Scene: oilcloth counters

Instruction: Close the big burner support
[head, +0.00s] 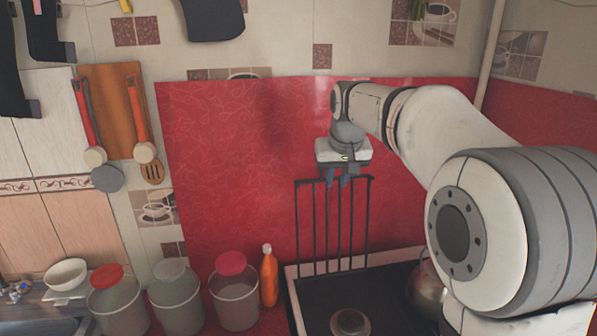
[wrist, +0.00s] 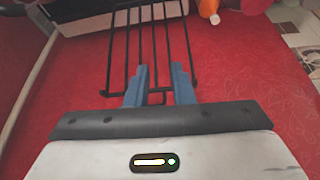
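The big burner support (head: 298,230) is a black grate of several parallel bars. In the head view it stands upright at the back of the stove (head: 385,290), in front of the red wall panel. My gripper (head: 338,183) is at its top bar. In the wrist view the two blue fingers of my gripper (wrist: 161,70) are apart, overlapping the top end of the burner support (wrist: 110,60), with bars showing between them. I cannot tell whether the fingers touch it. Nothing is clamped between them.
A round burner (head: 350,322) sits on the dark stove top below. A metal pot (head: 427,290) stands at its right, partly behind my arm. An orange bottle (head: 269,277) and a red-lidded container (head: 235,300) stand left of the stove.

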